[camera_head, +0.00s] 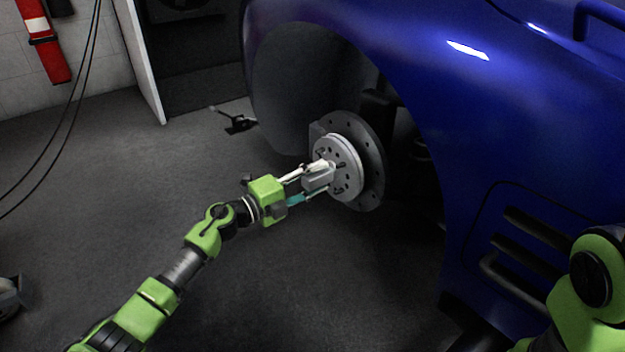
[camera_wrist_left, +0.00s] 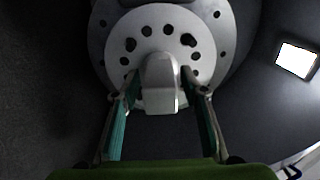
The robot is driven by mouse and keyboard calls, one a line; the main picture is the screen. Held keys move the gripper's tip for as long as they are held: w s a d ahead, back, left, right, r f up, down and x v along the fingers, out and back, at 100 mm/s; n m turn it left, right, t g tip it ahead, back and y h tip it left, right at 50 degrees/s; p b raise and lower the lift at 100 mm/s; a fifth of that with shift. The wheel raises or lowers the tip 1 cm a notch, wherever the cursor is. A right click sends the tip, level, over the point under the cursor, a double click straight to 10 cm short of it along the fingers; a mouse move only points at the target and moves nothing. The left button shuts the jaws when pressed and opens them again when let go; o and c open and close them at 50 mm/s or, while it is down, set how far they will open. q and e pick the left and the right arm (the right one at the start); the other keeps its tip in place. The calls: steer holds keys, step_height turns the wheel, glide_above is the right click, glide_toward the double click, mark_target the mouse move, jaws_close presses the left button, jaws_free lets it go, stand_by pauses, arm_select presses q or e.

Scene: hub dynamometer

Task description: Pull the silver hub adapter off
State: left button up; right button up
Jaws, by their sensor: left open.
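The silver hub adapter (camera_head: 349,160) is a round pale disc with a ring of holes and a block-like central part that sticks out. It sits against the darker, larger brake disc (camera_head: 373,166) in the wheel arch. In the left wrist view the adapter (camera_wrist_left: 193,62) fills the top centre, with its protruding centre toward me. My left gripper (camera_head: 315,178) is at the adapter, open. In the left wrist view its two fingers (camera_wrist_left: 160,95) stand on either side of the protruding centre, with gaps visible. My right gripper is out of view.
The blue car body (camera_head: 480,100) rises above and to the right of the hub. My right arm shows at the lower right, close to the car's side. The grey floor (camera_head: 300,290) below and left is mostly clear. Dark cables (camera_head: 65,125) hang at the left.

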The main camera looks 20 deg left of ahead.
mark_target(304, 182)
arm_select(q)
steer(key=shift+c, duration=0.3)
jaws_close()
steer(key=shift+r, duration=0.3)
steer(key=shift+p+v, duration=0.55)
steer(key=shift+v, duration=1.1)
steer(key=shift+p+v, duration=0.3)
steer(key=shift+v, duration=1.5)
steer(key=shift+a, duration=0.1)
